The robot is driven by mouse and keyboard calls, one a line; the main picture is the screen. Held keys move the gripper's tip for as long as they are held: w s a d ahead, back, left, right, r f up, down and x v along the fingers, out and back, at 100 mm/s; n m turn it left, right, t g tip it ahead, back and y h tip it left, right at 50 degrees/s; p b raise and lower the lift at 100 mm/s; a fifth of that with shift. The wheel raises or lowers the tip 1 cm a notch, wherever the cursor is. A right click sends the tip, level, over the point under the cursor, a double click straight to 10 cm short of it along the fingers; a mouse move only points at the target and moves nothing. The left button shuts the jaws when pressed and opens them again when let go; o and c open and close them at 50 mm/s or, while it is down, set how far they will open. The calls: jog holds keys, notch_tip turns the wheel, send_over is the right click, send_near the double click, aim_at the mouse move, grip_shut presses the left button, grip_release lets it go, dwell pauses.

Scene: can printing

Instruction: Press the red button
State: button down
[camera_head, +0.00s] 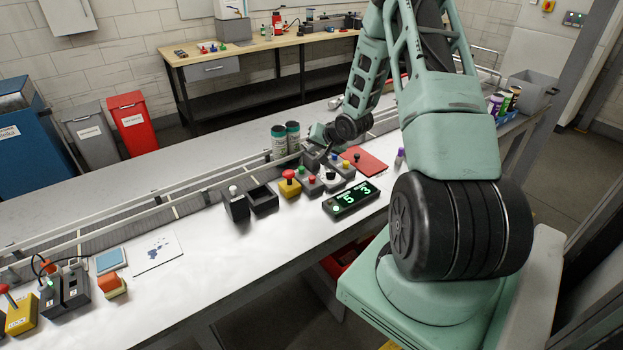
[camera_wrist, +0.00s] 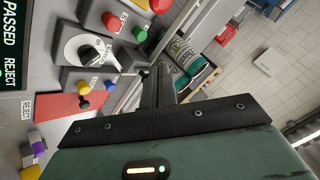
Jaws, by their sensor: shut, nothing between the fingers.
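In the wrist view a round red button (camera_wrist: 111,21) sits on a grey box beside a green button (camera_wrist: 139,34). The same small red and green button box (camera_head: 311,186) shows in the head view, on the white bench. A larger red mushroom button (camera_head: 288,175) stands on a yellow box just left of it. My gripper (camera_wrist: 158,76) is shut and empty. In the wrist view its fingers lie below and right of the red button, apart from it. In the head view my gripper (camera_head: 318,138) is beyond the button boxes, partly hidden.
Green cans (camera_head: 279,142) stand behind, near the conveyor (camera_head: 210,192). A display (camera_head: 350,199) and red mat (camera_head: 366,161) lie close.

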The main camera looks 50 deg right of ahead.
aim_at(311, 177)
notch_tip(311, 177, down, 8)
jog(key=b, duration=0.6)
jog(key=shift+f, duration=0.15)
dwell(1.6)
jog(key=shift+f+b, duration=0.3)
jog(key=shift+f, duration=0.1)
jog(key=shift+f+b, duration=0.55)
jog(key=shift+f, duration=0.3)
dwell(0.9)
jog(key=shift+r+p, duration=1.05)
jog(key=shift+r, duration=0.2)
jog(key=shift+r+p, duration=2.1)
jog(key=shift+r, duration=0.45)
